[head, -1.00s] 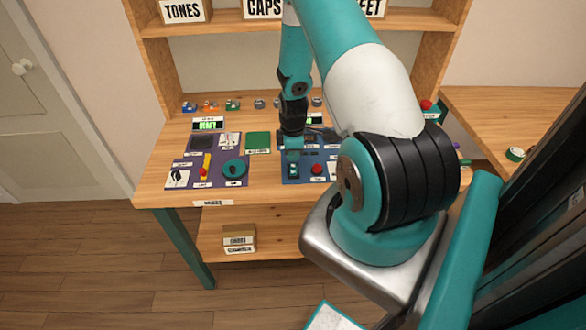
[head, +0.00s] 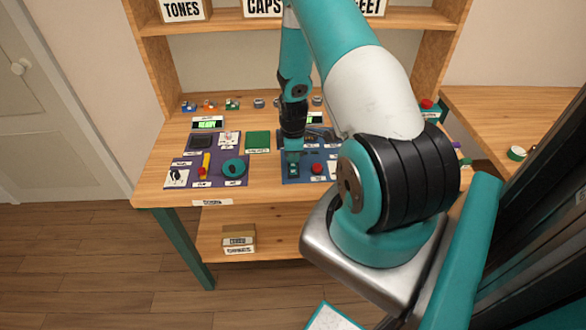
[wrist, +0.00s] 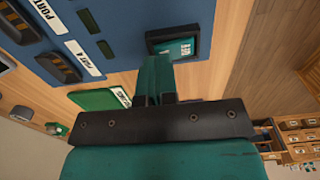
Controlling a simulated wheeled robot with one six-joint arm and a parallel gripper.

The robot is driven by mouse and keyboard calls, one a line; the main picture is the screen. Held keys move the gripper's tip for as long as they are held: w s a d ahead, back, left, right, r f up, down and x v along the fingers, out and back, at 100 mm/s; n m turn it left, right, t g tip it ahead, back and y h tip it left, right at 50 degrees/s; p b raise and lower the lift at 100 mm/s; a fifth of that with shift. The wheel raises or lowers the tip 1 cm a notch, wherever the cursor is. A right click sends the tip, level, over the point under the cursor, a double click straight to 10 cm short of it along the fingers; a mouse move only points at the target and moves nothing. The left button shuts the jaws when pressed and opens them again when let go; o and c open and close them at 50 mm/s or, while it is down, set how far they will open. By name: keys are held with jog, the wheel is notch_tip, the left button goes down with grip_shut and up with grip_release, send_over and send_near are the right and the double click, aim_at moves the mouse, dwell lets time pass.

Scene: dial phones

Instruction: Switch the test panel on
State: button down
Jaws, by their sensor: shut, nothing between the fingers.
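A blue panel (head: 309,179) lies on the bench in the head view, with a red button (head: 316,169) on it. At its left front is a rocker switch (head: 293,171) with a teal face in a black frame. It also shows in the wrist view (wrist: 186,44), with the fingertips right at its lower edge; I cannot tell if they touch it. My gripper (wrist: 154,64) is shut and empty, its teal fingers together. In the head view it points down just behind the rocker. My arm hides the panel's right part.
A purple panel (head: 219,181) with a yellow-and-red lever and a teal dial (head: 233,168) lies to the left. A green pad (head: 258,141) lies between the panels. Small parts (head: 210,105) line the back, below a shelf. A side bench (head: 500,111) stands right.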

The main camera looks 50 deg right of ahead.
jog(key=shift+f+b, duration=0.6)
jog(key=shift+f, duration=0.2)
jog(key=shift+r, duration=0.1)
jog(key=shift+r+p, duration=2.55)
jog(key=shift+r, duration=0.95)
